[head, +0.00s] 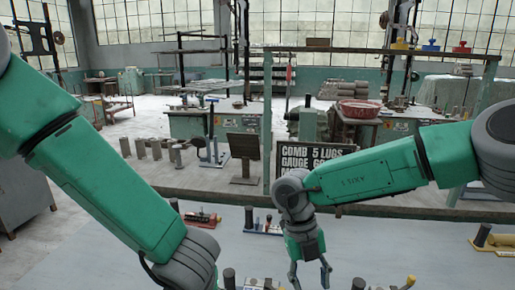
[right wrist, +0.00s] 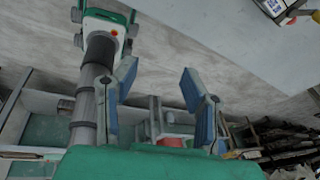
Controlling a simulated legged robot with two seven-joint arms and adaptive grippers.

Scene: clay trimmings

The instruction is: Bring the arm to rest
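My right gripper (head: 310,278) hangs from the green right arm, which reaches in from the right, over the grey table (head: 110,255). Its two fingers are spread and point down. In the right wrist view my right gripper (right wrist: 159,75) shows two blue-padded fingers well apart with nothing between them. My left arm comes down from the upper left to the bottom edge of the head view. Its gripper is out of the frame there, so its state is hidden.
On the table are a red-and-green item (head: 202,219), a blue-based holder (head: 263,229) and a yellow-edged tray (head: 495,244). Dark cylinders and a yellow-tipped piece (head: 409,282) sit near the front edge. A black sign board (head: 310,150) stands behind; open table lies left of centre.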

